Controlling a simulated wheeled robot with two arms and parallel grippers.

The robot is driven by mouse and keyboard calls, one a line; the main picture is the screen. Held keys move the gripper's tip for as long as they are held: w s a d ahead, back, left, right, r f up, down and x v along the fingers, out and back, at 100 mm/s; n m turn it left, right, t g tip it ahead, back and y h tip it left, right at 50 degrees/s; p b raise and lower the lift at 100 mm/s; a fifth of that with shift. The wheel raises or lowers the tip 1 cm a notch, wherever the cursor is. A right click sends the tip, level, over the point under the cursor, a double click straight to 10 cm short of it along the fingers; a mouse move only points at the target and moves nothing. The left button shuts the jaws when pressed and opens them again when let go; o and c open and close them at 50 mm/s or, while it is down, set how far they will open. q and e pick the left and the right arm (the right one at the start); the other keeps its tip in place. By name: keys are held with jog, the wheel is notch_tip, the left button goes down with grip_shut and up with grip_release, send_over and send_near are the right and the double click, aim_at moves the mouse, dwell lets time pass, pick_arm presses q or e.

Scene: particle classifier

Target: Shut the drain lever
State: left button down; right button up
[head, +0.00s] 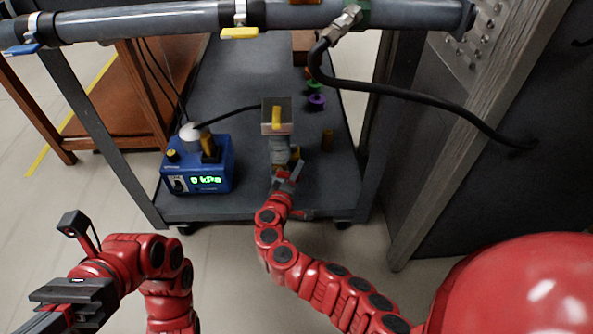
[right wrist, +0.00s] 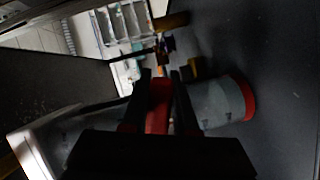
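The grey cylindrical unit (head: 279,150) hangs under a box with a yellow lever (head: 277,117) on its front, above the cart's lower shelf. My right gripper (head: 288,176) is at the lower end of this unit. In the right wrist view, its two dark fingers (right wrist: 160,95) stand apart on either side of a red piece (right wrist: 158,105), which looks like the drain lever. I cannot tell whether they touch it. A grey cylinder with a red end (right wrist: 222,102) is beside the right finger. My left gripper (head: 72,298) is low at the left, far from the unit; its opening is unclear.
A blue pressure box (head: 198,165) with a lit green display stands left of the unit on the dark shelf (head: 240,208). A thick pipe (head: 180,20) with yellow and blue levers crosses above. A black hose (head: 430,95) runs right. Small coloured pieces (head: 316,101) lie behind.

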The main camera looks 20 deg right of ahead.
grip_shut()
pick_arm(q)
jog(key=shift+s+a+t+y, duration=0.3)
jog(key=shift+s+t, duration=0.05)
jog(key=shift+t, duration=0.15)
pick_arm(e)
jog(key=r+n, duration=0.1)
jog(key=n+t+h, duration=0.1)
jog(key=n, duration=0.1)
jog(key=shift+d+r+n, duration=0.15)
jog(key=shift+r+n, duration=0.15)
jog(key=shift+r, duration=0.1)
jog(key=o, duration=0.8)
grip_release()
